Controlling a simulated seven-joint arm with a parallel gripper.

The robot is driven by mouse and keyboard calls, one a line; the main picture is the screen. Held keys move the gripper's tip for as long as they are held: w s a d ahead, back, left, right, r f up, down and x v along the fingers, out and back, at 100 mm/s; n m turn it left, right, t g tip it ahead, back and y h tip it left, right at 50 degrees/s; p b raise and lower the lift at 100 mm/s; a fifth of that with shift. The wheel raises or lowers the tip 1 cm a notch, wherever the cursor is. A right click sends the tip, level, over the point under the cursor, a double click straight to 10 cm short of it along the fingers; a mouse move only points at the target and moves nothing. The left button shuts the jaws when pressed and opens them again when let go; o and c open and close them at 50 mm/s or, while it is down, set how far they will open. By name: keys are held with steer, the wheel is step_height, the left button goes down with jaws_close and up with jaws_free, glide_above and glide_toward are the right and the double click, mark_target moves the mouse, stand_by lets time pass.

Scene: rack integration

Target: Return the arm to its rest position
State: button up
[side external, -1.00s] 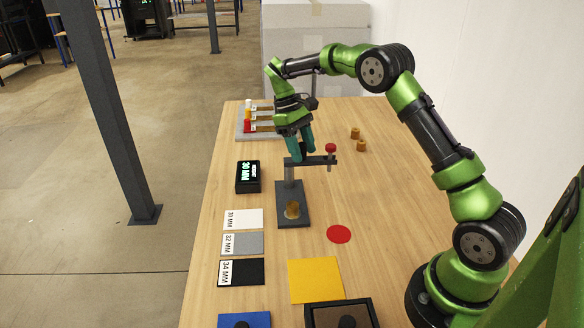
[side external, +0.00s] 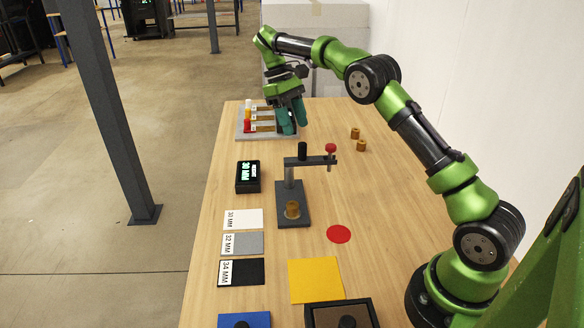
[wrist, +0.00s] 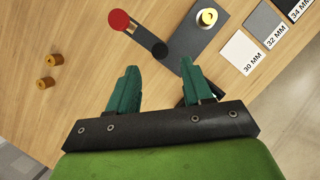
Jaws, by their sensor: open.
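My gripper (side external: 291,117) is open and empty, raised above the far part of the table, beside the rack of coloured-end pieces. In the wrist view its two teal fingers (wrist: 162,88) stand apart with only bare wood between them. The dark press-like stand (side external: 290,190) is nearer the side camera, clear of my gripper. It has a red-knobbed lever (side external: 331,149), a black knob (side external: 303,149) and a brass bushing (side external: 292,210) on its base. In the wrist view the stand (wrist: 195,38) lies beyond the fingertips.
Two brass bushings (side external: 358,139) stand on the right. The rack (side external: 245,137) is at the far left.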

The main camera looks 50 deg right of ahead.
steer(key=s+a+r+t, duration=0.5)
steer(key=s+a+r, duration=0.2)
steer(key=s+r, duration=0.4)
steer(key=s+a+f+m+t+y, duration=0.1)
steer(key=s+a+f+m+t, duration=0.1)
steer(key=s, duration=0.5)
steer(key=s+a+f+m+t+y, duration=0.1)
steer(key=s+a+f+m+t, duration=0.1)
steer(key=s+a+t, duration=0.2)
steer(key=s+a, duration=0.1)
steer(key=s, duration=0.2)
steer(key=shift+a+f+t, duration=0.15)
steer(key=shift+f+t, duration=0.05)
steer(key=shift+t, duration=0.1)
